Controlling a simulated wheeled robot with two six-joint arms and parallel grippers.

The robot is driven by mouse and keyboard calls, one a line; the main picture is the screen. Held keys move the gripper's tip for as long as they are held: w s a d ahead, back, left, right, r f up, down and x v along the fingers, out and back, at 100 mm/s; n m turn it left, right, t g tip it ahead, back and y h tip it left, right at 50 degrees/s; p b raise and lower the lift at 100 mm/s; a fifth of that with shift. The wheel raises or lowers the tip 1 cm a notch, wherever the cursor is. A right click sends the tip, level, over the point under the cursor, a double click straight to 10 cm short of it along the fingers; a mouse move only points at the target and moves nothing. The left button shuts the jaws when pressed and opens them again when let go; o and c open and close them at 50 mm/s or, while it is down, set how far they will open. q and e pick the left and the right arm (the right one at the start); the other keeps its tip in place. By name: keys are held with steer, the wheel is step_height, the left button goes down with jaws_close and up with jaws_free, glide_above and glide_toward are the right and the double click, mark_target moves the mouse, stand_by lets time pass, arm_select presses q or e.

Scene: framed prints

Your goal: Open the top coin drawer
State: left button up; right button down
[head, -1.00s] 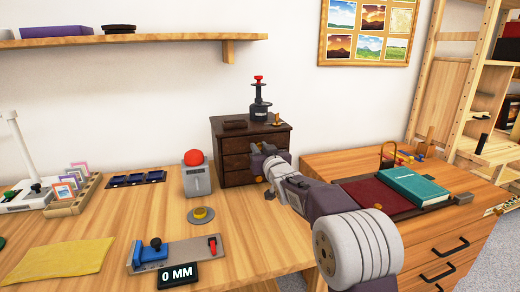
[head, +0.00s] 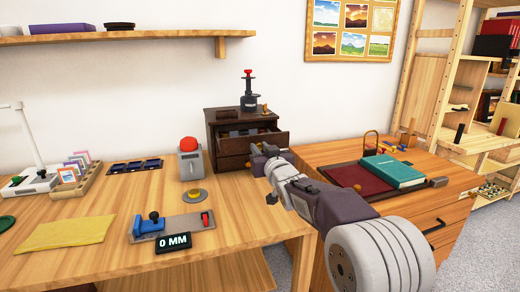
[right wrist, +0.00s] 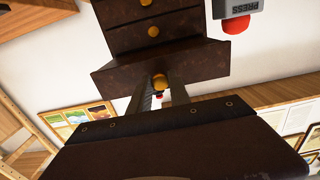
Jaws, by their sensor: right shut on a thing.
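The dark brown coin cabinet (head: 229,116) stands at the back of the wooden desk. Its top drawer (head: 232,146) is pulled partly out, with dark contents showing inside. My right gripper (head: 262,150) is at the drawer's front, seen from behind in the head view. In the right wrist view, where the cabinet appears upside down, its two fingers (right wrist: 161,91) are shut on the drawer's round brass knob (right wrist: 159,80). The lower drawers (right wrist: 152,32) are closed, with similar knobs. My left gripper is not in view.
A black stand with a red top (head: 249,95) sits on the cabinet. A grey box with a red button (head: 189,163) is left of it. A teal book (head: 393,171) lies on the right-hand unit.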

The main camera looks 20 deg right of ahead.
steer(key=c, duration=1.2)
jaws_free()
steer(key=s+p, duration=0.1)
steer(key=s, duration=0.8)
steer(key=shift+d, duration=0.15)
